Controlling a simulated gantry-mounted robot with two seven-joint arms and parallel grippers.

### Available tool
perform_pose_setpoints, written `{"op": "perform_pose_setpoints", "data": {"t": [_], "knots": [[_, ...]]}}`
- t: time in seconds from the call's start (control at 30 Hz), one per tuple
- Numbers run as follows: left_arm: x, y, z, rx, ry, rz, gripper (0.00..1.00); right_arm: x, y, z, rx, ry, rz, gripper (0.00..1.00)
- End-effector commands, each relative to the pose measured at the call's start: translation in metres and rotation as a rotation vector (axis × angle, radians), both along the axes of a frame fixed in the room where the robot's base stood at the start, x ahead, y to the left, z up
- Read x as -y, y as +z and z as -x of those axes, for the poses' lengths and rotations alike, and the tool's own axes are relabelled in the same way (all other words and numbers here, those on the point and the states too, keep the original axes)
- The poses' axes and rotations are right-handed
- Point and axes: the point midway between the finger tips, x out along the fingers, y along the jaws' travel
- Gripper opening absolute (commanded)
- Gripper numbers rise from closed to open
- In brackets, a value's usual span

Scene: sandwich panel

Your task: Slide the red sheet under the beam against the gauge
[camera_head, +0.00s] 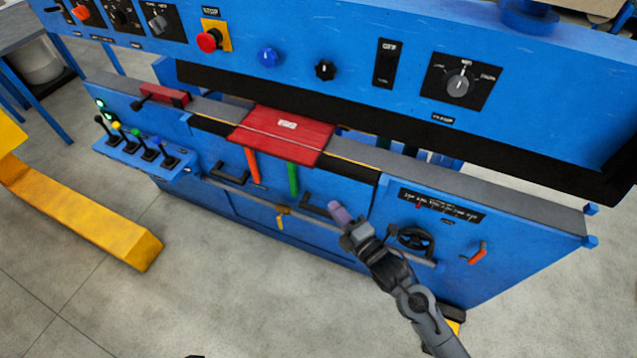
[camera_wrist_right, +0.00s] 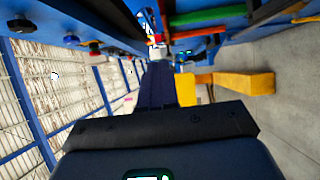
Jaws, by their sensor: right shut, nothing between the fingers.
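The red sheet (camera_head: 288,132) lies on the grey bed of the blue machine, with its front part hanging out over the front edge. Its back edge is close to the black lower edge of the beam (camera_head: 230,83); I cannot tell whether any of it is under. A red block with a black knob (camera_head: 165,97) sits on the bed to the left, apart from the sheet; I cannot tell whether it is the gauge. My right gripper (camera_head: 338,214) is shut and empty, in front of the machine, below and right of the sheet. It also shows in the wrist view (camera_wrist_right: 157,85). My left gripper is not in view.
An orange handle (camera_head: 252,165) and a green handle (camera_head: 292,179) hang below the sheet. Dark handles and a handwheel (camera_head: 415,239) stick out of the front. Levers (camera_head: 140,145) stand at left. A yellow bar (camera_head: 90,225) lies left; floor between is clear.

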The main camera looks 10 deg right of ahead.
Motion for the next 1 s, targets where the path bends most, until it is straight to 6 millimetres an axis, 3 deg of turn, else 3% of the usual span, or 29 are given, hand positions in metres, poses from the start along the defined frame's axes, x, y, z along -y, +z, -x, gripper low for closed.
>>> {"op": "perform_pose_setpoints", "data": {"t": [0.23,0.67,1.0], "knots": [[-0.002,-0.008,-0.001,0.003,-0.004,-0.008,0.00,-0.010,-0.010,-0.015,-0.013,0.000,-0.002,0.00],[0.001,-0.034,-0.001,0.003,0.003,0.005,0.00,-0.046,-0.011,-0.084,-0.013,0.002,-0.002,0.00],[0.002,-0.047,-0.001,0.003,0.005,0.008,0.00,-0.036,-0.010,-0.118,-0.015,0.001,0.000,0.00]]}}
